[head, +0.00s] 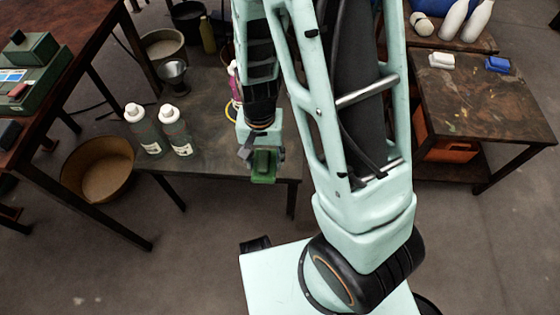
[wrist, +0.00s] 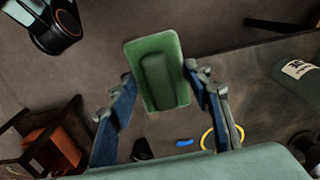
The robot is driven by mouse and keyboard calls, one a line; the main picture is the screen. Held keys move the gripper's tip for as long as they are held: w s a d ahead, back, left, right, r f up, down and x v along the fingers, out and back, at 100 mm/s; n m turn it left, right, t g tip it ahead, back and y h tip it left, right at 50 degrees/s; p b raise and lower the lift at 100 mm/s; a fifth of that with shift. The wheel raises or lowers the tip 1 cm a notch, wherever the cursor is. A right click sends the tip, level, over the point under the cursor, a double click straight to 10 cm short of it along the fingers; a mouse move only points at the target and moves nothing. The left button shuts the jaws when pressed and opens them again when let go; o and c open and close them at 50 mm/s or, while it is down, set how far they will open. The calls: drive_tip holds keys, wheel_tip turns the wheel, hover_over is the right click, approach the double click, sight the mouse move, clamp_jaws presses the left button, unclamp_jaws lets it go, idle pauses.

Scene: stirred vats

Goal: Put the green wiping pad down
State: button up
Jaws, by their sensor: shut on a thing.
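My gripper (wrist: 158,82) is shut on the green wiping pad (wrist: 157,60), with one finger on each side of it. The pad is a green block with a raised darker grip along its middle. In the head view the pad (head: 264,166) hangs below my gripper near the front edge of the middle table (head: 215,160). In the wrist view bare floor shows beyond the pad and the tabletop (wrist: 255,80) to its right. I cannot tell how high above the table it is.
A yellow ring (wrist: 214,138) lies near my gripper. The right table (head: 470,100) holds a white block (head: 441,61) and a blue block (head: 498,64). A tan basin (head: 98,168) is on the floor.

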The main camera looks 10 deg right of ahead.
drive_tip(key=shift+f, duration=0.45)
drive_tip(key=shift+w+d+f+b, duration=0.15)
drive_tip(key=shift+w+f+b, duration=0.1)
drive_tip(key=shift+b, duration=0.1)
drive_tip(key=w+d+f+b, duration=0.1)
drive_tip(key=w+d+f, duration=0.1)
drive_tip(key=w, duration=0.1)
drive_tip(key=w+d+f+b, duration=0.2)
drive_tip(key=w+f, duration=0.1)
drive_tip(key=w, duration=0.1)
drive_tip(key=w+d+f+b, duration=0.1)
drive_tip(key=w+d+f, duration=0.1)
drive_tip(key=w+f, duration=0.1)
drive_tip(key=shift+w+d+f+b, duration=0.2)
drive_tip(key=shift+w+f+b, duration=0.05)
drive_tip(key=shift+b, duration=0.1)
drive_tip(key=shift+w+f, duration=0.15)
drive_tip(key=shift+f, duration=0.05)
drive_tip(key=shift+w+d+f+b, duration=0.15)
drive_tip(key=shift+f+b, duration=0.35)
drive_tip(key=shift+f, duration=0.4)
drive_tip(key=shift+w+d+f+b, duration=0.1)
drive_tip(key=shift+f+b, duration=0.4)
drive_tip(key=shift+f, duration=0.35)
